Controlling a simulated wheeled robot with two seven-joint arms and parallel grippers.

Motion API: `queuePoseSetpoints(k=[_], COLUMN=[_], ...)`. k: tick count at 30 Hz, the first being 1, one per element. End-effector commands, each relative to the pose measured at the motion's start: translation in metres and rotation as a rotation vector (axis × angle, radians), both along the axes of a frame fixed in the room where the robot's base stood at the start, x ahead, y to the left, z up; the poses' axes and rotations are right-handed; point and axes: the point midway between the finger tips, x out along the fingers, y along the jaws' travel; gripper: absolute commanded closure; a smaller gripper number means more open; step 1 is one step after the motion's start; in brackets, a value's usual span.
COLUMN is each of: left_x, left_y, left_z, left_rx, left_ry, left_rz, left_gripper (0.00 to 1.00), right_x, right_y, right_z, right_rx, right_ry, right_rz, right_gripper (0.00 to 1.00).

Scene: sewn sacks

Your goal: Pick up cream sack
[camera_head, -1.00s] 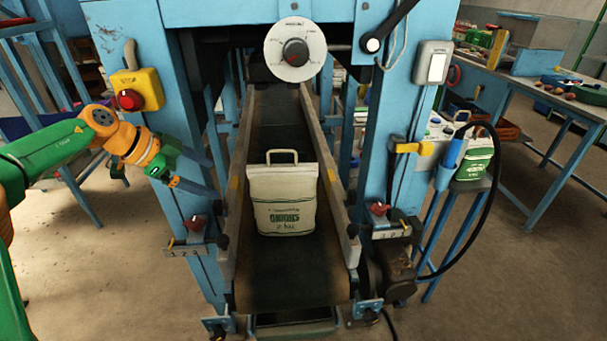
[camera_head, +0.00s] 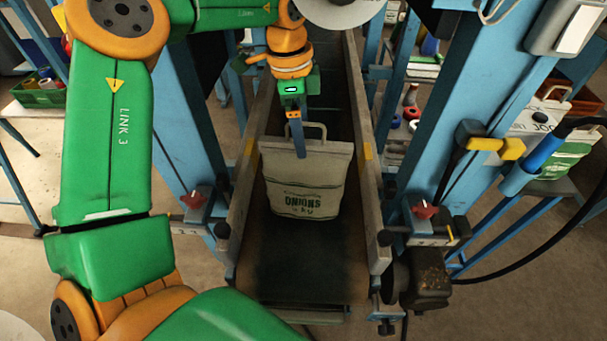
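My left gripper (camera_head: 299,148) points down at the sack's top edge, and a blue finger overlaps the handle's left part and the upper panel. The fingers line up in this view, so I cannot tell whether they are apart or closed on the handle. My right gripper is out of view.
The conveyor's side rails (camera_head: 364,170) flank the sack closely. Blue frame posts (camera_head: 455,120) stand on both sides, with a red knob (camera_head: 425,209) at the right. Another sack with a green panel (camera_head: 563,163) sits at the right. The belt (camera_head: 300,265) in front is clear.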

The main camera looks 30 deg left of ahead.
Motion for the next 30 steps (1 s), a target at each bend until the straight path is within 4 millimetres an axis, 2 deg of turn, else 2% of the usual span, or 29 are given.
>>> queuePoseSetpoints(k=[3,7,14,25,30], left_x=[0.001,0.003,0.004,0.003,0.002], left_y=[0.004,0.002,0.002,0.002,0.002], left_z=[-0.018,-0.04,-0.045,-0.045,-0.046], left_rx=[-0.004,-0.002,-0.002,-0.003,-0.003], left_ry=[0.006,0.002,-0.003,-0.001,0.004], left_rz=[-0.001,0.0,-0.001,-0.001,-0.001], left_gripper=[0.01,0.01,0.01,1.0,1.0], right_x=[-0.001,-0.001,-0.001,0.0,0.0], right_y=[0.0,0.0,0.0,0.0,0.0], right_z=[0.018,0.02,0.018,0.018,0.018], right_rx=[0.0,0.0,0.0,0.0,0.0], right_ry=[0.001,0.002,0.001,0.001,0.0], right_rz=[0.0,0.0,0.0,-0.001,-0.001], right_gripper=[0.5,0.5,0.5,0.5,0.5])
